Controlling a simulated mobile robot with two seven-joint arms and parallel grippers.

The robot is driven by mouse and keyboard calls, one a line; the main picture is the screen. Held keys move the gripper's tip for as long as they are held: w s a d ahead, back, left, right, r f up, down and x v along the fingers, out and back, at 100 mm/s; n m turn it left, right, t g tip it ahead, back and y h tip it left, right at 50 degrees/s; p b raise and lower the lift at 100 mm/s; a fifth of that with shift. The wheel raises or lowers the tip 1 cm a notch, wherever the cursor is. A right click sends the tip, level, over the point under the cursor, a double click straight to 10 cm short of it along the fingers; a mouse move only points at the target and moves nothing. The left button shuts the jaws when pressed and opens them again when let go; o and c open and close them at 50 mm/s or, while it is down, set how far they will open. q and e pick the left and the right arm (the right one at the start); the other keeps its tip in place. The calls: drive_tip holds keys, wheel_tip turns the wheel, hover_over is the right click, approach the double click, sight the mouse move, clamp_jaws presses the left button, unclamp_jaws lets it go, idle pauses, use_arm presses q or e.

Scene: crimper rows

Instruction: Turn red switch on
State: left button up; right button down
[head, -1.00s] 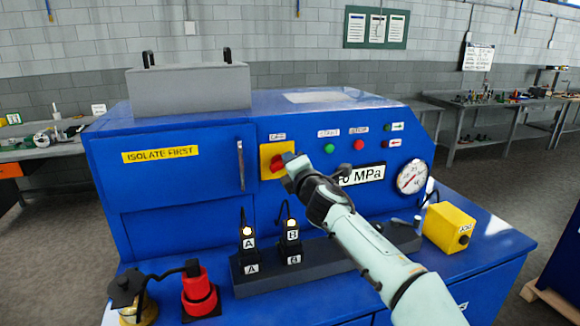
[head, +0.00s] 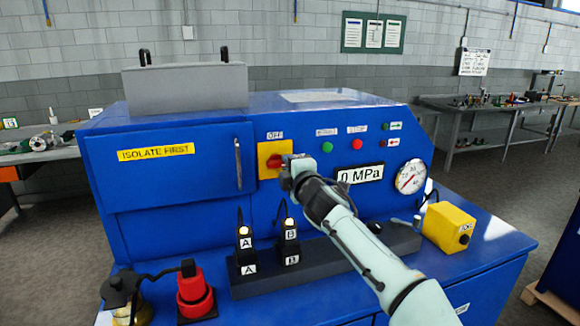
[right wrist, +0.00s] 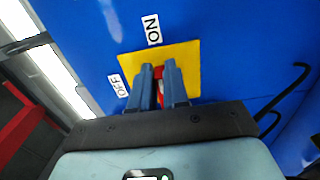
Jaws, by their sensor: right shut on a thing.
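The red switch (head: 274,161) sits on a square yellow plate (head: 265,170) on the blue machine's front, under an OFF label (head: 274,135). In the right wrist view, the red switch (right wrist: 158,73) shows between the two fingers of my right gripper (right wrist: 159,66). The fingers are closed on its handle, which lies roughly in line with the ON label (right wrist: 152,30). The OFF label (right wrist: 118,85) is at the plate's left there. In the head view my right gripper (head: 290,167) covers the plate's right side and part of the handle. My left gripper is out of view.
A green button (head: 327,147), a red button (head: 357,144), a 0 MPa display (head: 360,174) and a round gauge (head: 411,176) are right of the switch. Plugs A (head: 245,248) and B (head: 290,242) stand below. A yellow box (head: 448,227) stands at right.

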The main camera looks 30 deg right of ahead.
drive_tip(key=c, duration=1.1)
unclamp_jaws()
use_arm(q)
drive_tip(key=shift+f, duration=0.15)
use_arm(e)
drive_tip(key=shift+s, duration=0.15)
use_arm(q)
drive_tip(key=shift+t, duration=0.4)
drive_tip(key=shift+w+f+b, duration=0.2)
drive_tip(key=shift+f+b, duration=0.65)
drive_tip(key=shift+b, duration=0.2)
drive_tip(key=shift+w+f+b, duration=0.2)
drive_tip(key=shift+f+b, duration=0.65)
drive_tip(key=shift+b, duration=0.2)
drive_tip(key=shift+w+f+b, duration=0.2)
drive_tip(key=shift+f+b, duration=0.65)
drive_tip(key=shift+b, duration=0.2)
use_arm(e)
drive_tip(key=shift+v, duration=6.6)
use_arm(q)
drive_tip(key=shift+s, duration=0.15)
use_arm(e)
drive_tip(key=shift+f, duration=0.1)
